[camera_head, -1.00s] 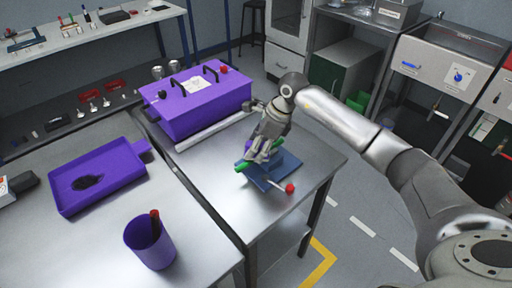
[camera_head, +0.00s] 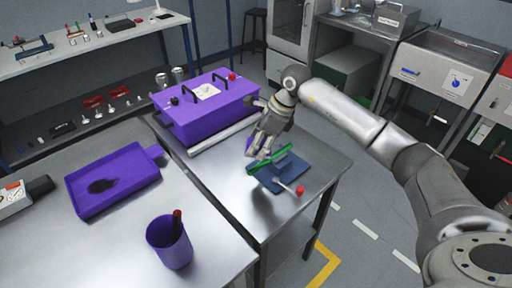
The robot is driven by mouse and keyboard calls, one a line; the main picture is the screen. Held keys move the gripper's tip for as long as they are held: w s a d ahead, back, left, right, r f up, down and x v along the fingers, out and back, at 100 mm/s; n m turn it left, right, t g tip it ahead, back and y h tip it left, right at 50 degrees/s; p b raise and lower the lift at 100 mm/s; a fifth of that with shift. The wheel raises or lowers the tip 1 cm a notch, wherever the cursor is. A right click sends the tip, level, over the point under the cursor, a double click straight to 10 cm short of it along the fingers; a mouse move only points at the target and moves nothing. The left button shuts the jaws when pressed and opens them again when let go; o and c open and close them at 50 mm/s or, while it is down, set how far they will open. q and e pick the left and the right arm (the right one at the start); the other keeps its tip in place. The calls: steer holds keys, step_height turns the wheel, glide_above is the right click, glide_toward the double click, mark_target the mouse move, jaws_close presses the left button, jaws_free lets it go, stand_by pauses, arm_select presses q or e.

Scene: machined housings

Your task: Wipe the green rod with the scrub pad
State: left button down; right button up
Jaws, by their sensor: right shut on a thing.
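The green rod (camera_head: 258,166) lies slanted across the top of a blue vise (camera_head: 285,181) on the right-hand metal table. My right gripper (camera_head: 260,150) points down just behind and above the rod. It is shut on a small purple piece, which looks like the scrub pad (camera_head: 249,146), mostly hidden by the fingers. I cannot tell whether the pad touches the rod. The vise has a handle with a red knob (camera_head: 300,190) at its front. My left gripper is not in view.
A purple box with black handles (camera_head: 214,112) stands behind, with a pale bar (camera_head: 222,134) along its front. On the left table are a purple tray with a dark stain (camera_head: 135,160) and a purple cup (camera_head: 165,245). The right-hand table's front is clear.

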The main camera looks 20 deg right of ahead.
steer(key=shift+r+p, duration=0.5)
steer(key=shift+r, duration=0.8)
steer(key=shift+s+a, duration=0.1)
steer(key=shift+a, duration=0.05)
